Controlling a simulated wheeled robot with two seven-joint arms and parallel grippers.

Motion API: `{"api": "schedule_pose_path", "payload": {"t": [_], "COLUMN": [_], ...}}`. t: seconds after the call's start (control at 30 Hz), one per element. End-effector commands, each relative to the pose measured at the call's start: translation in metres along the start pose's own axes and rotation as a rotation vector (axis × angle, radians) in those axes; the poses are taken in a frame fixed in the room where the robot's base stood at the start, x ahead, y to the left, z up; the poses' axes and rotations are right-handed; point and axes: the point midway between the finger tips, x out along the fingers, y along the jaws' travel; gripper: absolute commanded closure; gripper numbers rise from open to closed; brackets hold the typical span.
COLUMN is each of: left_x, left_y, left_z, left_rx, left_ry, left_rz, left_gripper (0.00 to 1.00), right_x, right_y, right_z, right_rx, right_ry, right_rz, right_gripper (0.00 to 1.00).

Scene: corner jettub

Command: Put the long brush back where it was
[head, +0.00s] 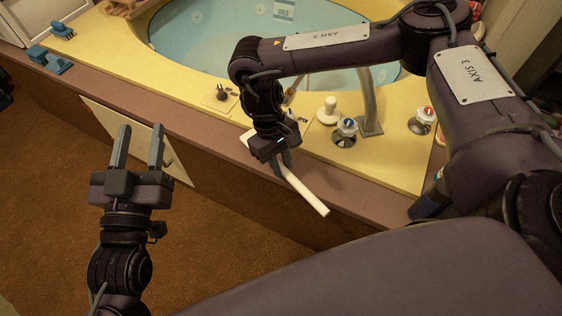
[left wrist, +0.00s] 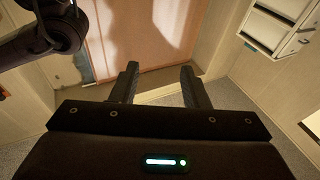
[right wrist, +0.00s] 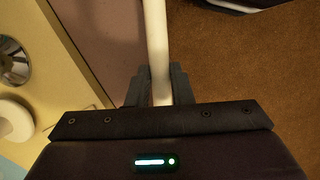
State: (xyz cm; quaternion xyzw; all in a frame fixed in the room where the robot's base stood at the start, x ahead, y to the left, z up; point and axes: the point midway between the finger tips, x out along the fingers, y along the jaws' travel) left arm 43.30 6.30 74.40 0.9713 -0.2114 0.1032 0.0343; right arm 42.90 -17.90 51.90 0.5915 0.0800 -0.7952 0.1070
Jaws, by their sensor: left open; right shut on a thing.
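The long brush shows as a long white handle (head: 305,192). The handle (right wrist: 156,40) also runs up between the fingers of my right gripper (right wrist: 157,85) in the right wrist view. The brush's far end is partly hidden behind the gripper, and I cannot see bristles. My left gripper (head: 138,147) is open and empty over the carpet in front of the tub, and its fingers (left wrist: 160,85) stand apart in the left wrist view.
The yellow tub rim (head: 385,168) carries a white-and-blue knob (head: 345,131), a white-and-red knob (head: 422,119), a grey spout (head: 368,105) and a white stopper-like piece (head: 327,110). Blue objects (head: 50,60) sit at the far left. A pale panel (head: 135,135) leans near the tub front. Brown carpet (head: 50,190) is clear.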

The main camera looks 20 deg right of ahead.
Motion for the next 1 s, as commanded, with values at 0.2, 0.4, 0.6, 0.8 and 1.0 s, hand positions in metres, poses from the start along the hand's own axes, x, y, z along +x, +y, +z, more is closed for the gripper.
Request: {"api": "schedule_pose_path", "payload": {"t": [0.2, 0.4, 0.6, 0.8, 1.0], "left_x": [0.0, 0.0, 0.0, 0.0, -0.009], "left_y": [0.0, 0.0, 0.0, 0.0, 0.002], "left_z": [0.002, 0.003, 0.003, 0.002, 0.044], "left_rx": [0.0, -0.001, -0.001, -0.001, -0.01], "left_ry": [-0.01, -0.017, -0.016, -0.013, -0.21], "left_rz": [0.0, 0.0, 0.0, 0.0, 0.001], "left_gripper": [0.59, 0.59, 0.59, 0.59, 0.59], "right_x": [0.002, 0.002, 0.002, -0.003, -0.014], "right_y": [0.0, 0.0, 0.0, 0.0, 0.0], "right_z": [-0.001, -0.001, -0.001, 0.0, 0.0], "right_rx": [0.0, 0.0, 0.0, 0.001, 0.0], "right_ry": [0.0, 0.0, 0.0, 0.0, 0.002], "right_rz": [0.0, 0.0, 0.0, 0.0, 0.0], "right_gripper": [0.98, 0.58, 0.58, 0.58, 0.58]}}
